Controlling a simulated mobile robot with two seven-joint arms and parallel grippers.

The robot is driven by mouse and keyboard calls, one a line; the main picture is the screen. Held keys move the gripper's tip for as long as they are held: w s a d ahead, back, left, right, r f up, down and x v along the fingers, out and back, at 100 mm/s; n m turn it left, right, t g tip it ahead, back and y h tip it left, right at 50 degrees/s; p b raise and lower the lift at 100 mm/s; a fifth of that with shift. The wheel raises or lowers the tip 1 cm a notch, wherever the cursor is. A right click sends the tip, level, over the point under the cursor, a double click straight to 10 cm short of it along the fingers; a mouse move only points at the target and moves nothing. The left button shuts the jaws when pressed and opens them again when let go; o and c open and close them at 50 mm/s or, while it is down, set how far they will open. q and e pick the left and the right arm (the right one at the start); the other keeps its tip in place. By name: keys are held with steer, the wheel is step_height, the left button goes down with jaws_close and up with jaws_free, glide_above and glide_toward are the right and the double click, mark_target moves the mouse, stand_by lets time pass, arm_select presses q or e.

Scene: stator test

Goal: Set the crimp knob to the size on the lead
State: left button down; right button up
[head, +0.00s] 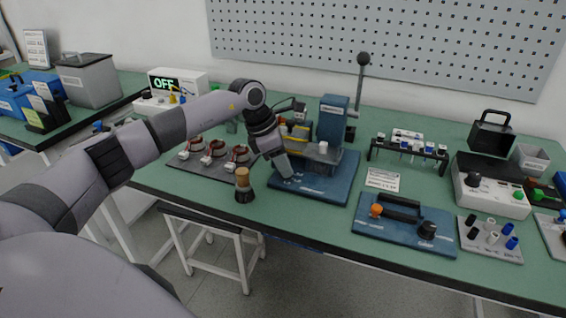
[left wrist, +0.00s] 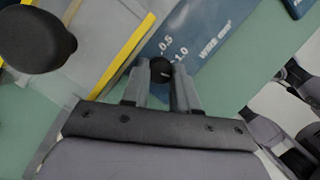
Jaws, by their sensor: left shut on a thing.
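The blue crimp press (head: 331,122) stands on a blue base plate (head: 318,186) in mid-table. In the left wrist view, its black crimp knob (left wrist: 160,68) sits by the white marks 0.5 and 1.0 and the words "WIRE mm²" on the plate (left wrist: 215,40). My left gripper (head: 285,172) reaches down at the plate's left side. In the left wrist view, its two fingers (left wrist: 160,82) are shut on the knob, one on each side. The knob's pointer setting cannot be made out. No size on a lead can be read. My right gripper is not in view.
The press's lever (head: 361,85) stands up with a black ball on top. Stators (head: 214,150) lie on a dark mat to the left. A brown-handled brush (head: 243,183) stands near the front edge. A rack (head: 408,148), a card (head: 383,179) and a blue fixture (head: 402,226) are to the right.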

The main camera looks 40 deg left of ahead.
arm_select(q)
steer(key=shift+r, duration=0.1)
steer(key=c, duration=1.1)
jaws_free()
steer(key=shift+c, duration=0.2)
